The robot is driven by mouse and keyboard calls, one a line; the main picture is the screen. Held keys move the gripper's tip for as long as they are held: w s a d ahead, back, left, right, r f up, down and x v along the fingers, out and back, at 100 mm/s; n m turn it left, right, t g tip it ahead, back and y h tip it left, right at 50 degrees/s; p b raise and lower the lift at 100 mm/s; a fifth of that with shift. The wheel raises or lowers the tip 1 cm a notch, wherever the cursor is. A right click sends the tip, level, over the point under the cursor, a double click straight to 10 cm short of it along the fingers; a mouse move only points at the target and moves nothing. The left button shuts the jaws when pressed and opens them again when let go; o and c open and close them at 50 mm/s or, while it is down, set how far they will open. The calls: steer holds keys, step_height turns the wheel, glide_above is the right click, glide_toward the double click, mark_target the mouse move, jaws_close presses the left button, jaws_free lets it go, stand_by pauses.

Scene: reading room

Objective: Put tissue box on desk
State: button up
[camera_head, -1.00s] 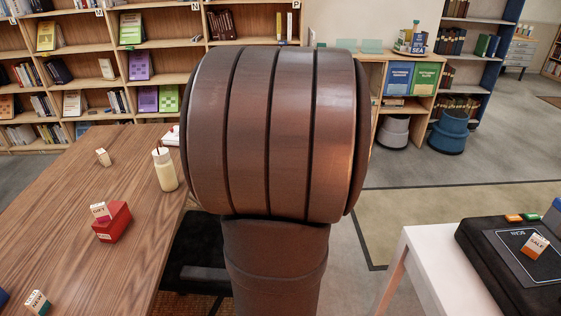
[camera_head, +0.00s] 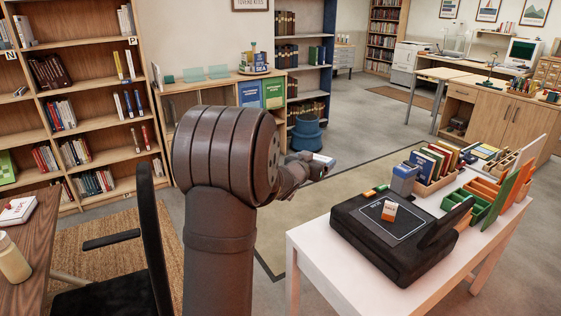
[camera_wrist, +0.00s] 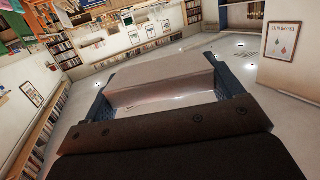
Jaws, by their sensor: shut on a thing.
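My gripper (camera_wrist: 162,98) is shut on a pale, box-shaped thing, the tissue box (camera_wrist: 160,80), with one finger at each side of it. In the head view my gripper (camera_head: 305,170) reaches away to the right, mostly behind my arm, and only a small pale part of the box (camera_head: 323,159) shows. The box is in the air, beyond the white table. A wooden desk top (camera_head: 38,235) shows at the left edge. More pale wooden desks (camera_head: 460,75) stand at the back right. I cannot tell which desk is meant.
A white table (camera_head: 325,265) at the right holds a black scanner-like device (camera_head: 385,245), an orange-and-white block (camera_head: 389,211) and book bins (camera_head: 435,180). A black chair (camera_head: 150,235) stands left of my arm. Shelves line the back. The floor beyond the white table is open.

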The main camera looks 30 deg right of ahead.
steer(key=shift+m+g, duration=0.5)
steer(key=shift+g, duration=0.2)
steer(key=s+d, duration=0.1)
steer(key=d, duration=0.2)
steer(key=s+d+f, duration=0.1)
steer(key=shift+s+d, duration=0.2)
steer(key=shift+s, duration=0.1)
glide_above(322, 243)
step_height(322, 243, down, 24)
steer(key=shift+w+f, duration=0.1)
steer(key=shift+f, duration=4.05)
steer(key=shift+f, duration=0.6)
steer(key=o, duration=0.9)
steer(key=shift+c, duration=0.2)
steer(key=v, duration=1.7)
steer(key=shift+a+f, duration=0.2)
steer(key=shift+f, duration=0.1)
